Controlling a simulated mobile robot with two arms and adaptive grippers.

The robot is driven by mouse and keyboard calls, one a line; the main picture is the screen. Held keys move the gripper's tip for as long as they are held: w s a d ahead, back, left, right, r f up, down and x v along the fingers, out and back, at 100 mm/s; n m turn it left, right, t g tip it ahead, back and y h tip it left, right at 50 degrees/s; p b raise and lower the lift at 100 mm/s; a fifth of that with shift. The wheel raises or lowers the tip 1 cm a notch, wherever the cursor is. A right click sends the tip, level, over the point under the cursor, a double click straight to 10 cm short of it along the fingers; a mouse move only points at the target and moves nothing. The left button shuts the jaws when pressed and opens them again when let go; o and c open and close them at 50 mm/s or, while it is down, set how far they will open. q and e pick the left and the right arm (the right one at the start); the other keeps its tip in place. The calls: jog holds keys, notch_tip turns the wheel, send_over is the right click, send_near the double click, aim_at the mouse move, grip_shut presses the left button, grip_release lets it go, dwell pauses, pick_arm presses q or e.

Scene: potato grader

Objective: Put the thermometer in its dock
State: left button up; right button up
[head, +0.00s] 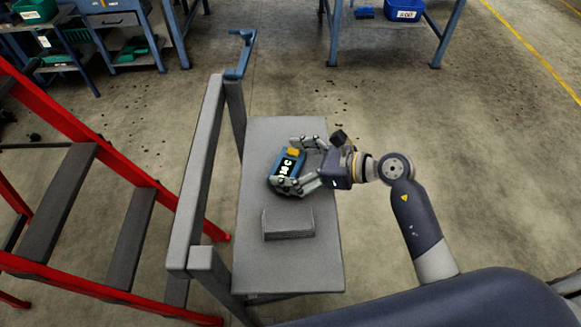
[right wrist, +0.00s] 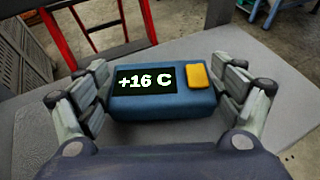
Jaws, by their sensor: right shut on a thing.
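The thermometer (head: 284,172) is a blue box with a lit display and an orange button. In the right wrist view the thermometer (right wrist: 165,98) reads +16 C. My right gripper (head: 293,163) is shut on it, with fingers at both ends, over the grey cart top (head: 257,140). I cannot tell whether the thermometer touches the top. A low grey block (head: 288,223) sits on the cart nearer to me, apart from the thermometer; it may be the dock, but no label shows. My left gripper is not in view.
The cart has a grey rail frame (head: 205,160) along its left side. Red steps (head: 100,160) stand left of it. Workbenches with bins (head: 404,10) are at the back. The cart top is bare around the block, and the floor to the right is open.

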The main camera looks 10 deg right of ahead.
jog(key=shift+f, duration=0.7)
jog(key=shift+f, duration=0.25)
jog(key=o, duration=1)
jog(key=shift+r, duration=0.1)
jog(key=shift+c, duration=0.2)
